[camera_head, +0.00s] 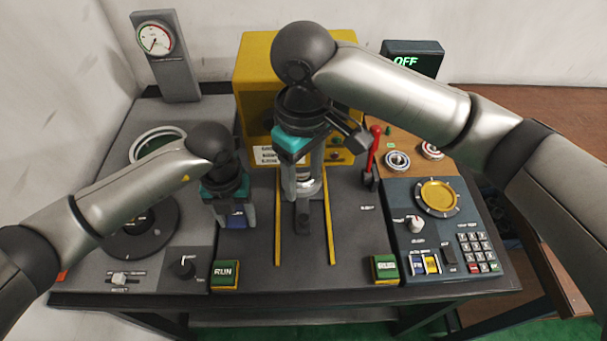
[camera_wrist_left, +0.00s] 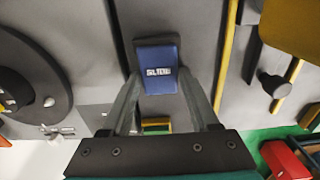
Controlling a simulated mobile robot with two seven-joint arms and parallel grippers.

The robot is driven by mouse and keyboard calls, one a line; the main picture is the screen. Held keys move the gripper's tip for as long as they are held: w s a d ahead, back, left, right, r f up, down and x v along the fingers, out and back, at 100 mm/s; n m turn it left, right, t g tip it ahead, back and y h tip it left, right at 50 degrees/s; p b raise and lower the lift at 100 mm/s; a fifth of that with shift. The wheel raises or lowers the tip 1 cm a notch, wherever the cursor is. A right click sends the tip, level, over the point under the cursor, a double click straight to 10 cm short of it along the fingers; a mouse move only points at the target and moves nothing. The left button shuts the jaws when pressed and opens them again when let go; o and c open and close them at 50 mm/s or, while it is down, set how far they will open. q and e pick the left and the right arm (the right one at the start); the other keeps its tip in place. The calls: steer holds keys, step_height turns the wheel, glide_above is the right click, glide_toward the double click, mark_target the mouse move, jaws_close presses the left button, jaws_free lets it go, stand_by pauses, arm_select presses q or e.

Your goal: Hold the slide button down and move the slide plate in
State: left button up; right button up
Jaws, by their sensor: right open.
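The blue slide button (camera_head: 238,221) is at the left of the yellow rails; its "SLIDE" label shows in the left wrist view (camera_wrist_left: 158,66). My left gripper (camera_head: 235,217) points down at it, fingers apart on either side of the button. Whether it touches or presses the button I cannot tell. My right gripper (camera_head: 302,190) is open over the track between the rails, in front of the yellow press. A silver cylindrical part (camera_head: 312,186) shows by its fingers. A dark upright handle (camera_head: 303,222) stands on the track just below them. The slide plate itself is not clearly distinguishable.
Two green RUN buttons (camera_head: 225,274) (camera_head: 385,268) sit at the front edge. A red lever (camera_head: 371,160) stands right of the press (camera_head: 256,75). A control panel with a gold dish (camera_head: 437,197) and keypad is at right. The track's front is clear.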

arm_select(q)
steer(key=o, duration=0.4)
steer(key=shift+w+r, duration=0.2)
steer(key=shift+c, duration=0.2)
step_height(320, 180, up, 15)
steer(key=p, duration=0.2)
steer(key=shift+r, duration=0.1)
step_height(320, 180, up, 6)
steer(key=p, duration=0.4)
stand_by(0.4)
steer(key=shift+s, duration=0.1)
